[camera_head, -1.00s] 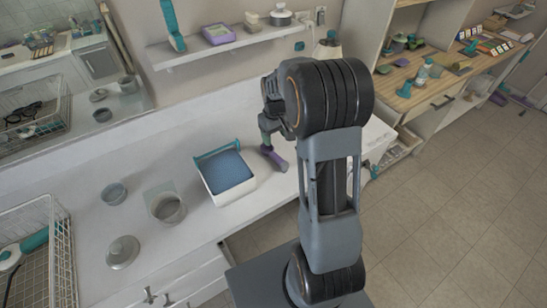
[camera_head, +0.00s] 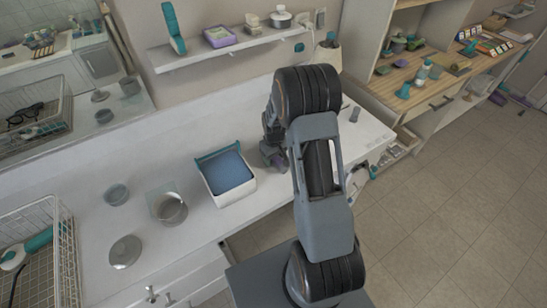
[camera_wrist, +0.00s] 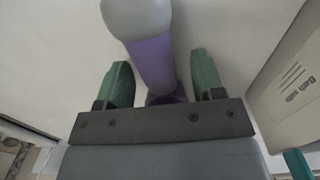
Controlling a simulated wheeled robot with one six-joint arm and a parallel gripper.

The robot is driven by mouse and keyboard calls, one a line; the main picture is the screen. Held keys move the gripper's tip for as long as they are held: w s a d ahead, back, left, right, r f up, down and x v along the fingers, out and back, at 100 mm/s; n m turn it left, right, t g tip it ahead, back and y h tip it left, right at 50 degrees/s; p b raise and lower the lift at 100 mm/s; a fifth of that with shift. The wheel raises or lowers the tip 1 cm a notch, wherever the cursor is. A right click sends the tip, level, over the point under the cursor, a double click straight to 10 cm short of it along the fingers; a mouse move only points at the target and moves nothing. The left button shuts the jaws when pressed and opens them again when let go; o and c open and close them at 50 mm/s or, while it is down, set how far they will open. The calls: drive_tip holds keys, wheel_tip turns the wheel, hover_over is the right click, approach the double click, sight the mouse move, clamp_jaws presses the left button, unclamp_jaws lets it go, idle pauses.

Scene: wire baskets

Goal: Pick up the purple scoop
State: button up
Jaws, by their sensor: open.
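The purple scoop (camera_wrist: 152,62) shows in the wrist view as a purple shaft with a rounded grey end at the top. It lies on the white counter, and its lower part runs between the two green fingers of my gripper (camera_wrist: 163,82). The fingers are open, with a gap on each side of the scoop. In the head view my gripper (camera_head: 278,160) is low over the counter, right of the white box, and mostly hides the scoop.
The white box (camera_head: 242,191) with blue contents and a teal handle stands close by; its printed side (camera_wrist: 293,85) is at right in the wrist view. A glass jar (camera_head: 171,212), a round lid (camera_head: 125,251) and a wire basket (camera_head: 60,240) are further left.

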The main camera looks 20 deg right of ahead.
drive_tip(key=shift+f, duration=0.1)
drive_tip(key=c, duration=1)
drive_tip(key=shift+r, duration=0.6)
drive_tip(key=s+a+r+b, duration=0.2)
drive_tip(key=s+a+r, duration=0.5)
drive_tip(key=s+r, duration=0.4)
drive_tip(key=shift+s+a+r, duration=0.25)
drive_tip(key=shift+s+r, duration=0.15)
drive_tip(key=shift+s, duration=0.05)
